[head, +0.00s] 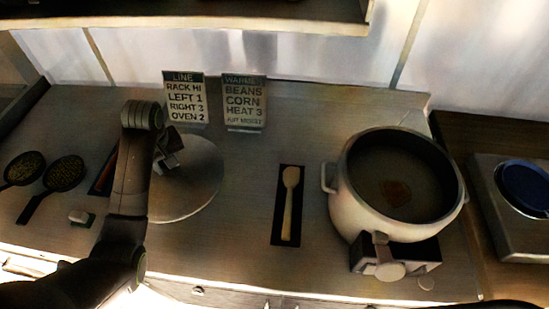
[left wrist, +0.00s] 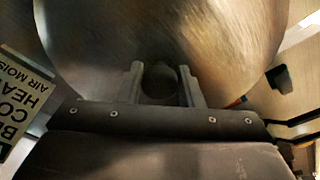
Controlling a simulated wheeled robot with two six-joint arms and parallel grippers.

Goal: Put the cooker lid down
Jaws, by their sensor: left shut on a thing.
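The cooker lid (head: 200,185) is a round, grey metal disc at left centre in the head view. My left gripper (head: 170,158) is over its middle, shut on the lid's dark knob (left wrist: 159,80), which sits between the two fingers in the left wrist view. The lid (left wrist: 225,45) fills the top of that view. I cannot tell whether its underside touches the counter. My arm hides part of its left side. The cooker (head: 343,190) is a big pale pot, uncovered, at the right, with some brown food inside. My right gripper is not in view.
Two signs (head: 186,98) (head: 244,102) stand behind the lid. A wooden spoon (head: 288,205) lies on a dark mat (head: 280,232) between lid and cooker. The counter (head: 235,210) is bare between lid and mat.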

